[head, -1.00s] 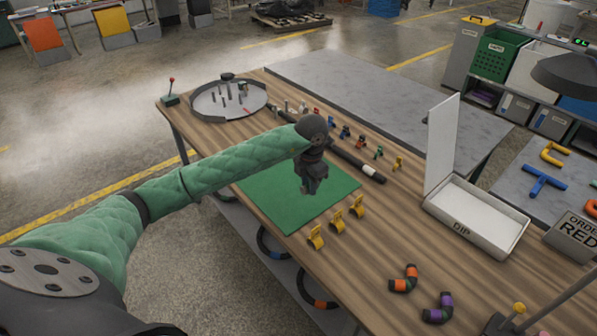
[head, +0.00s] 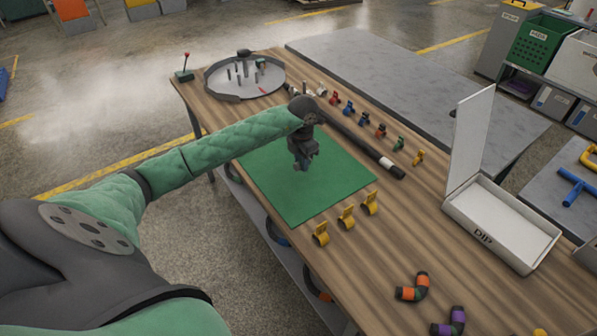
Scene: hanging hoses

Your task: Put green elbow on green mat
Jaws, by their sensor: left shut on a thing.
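The green mat (head: 282,197) lies flat on the wooden workbench. My left gripper (head: 301,165) points down over the mat's middle. It is shut on a small dark piece at its fingertips. The piece is mostly hidden by the gripper, and I cannot make out a green elbow in it or whether it touches the mat. Two other elbows lie at the bench's near right: one with orange bands (head: 421,281) and one with purple bands (head: 457,315). My right gripper is not in view.
Several yellow clips (head: 346,217) stand along the mat's near right edge. A dark rod (head: 350,140) lies behind the mat, with small coloured pieces beyond it. A white DIP tray (head: 505,227) with an upright panel stands right. A round grey tray (head: 222,88) sits at the back left.

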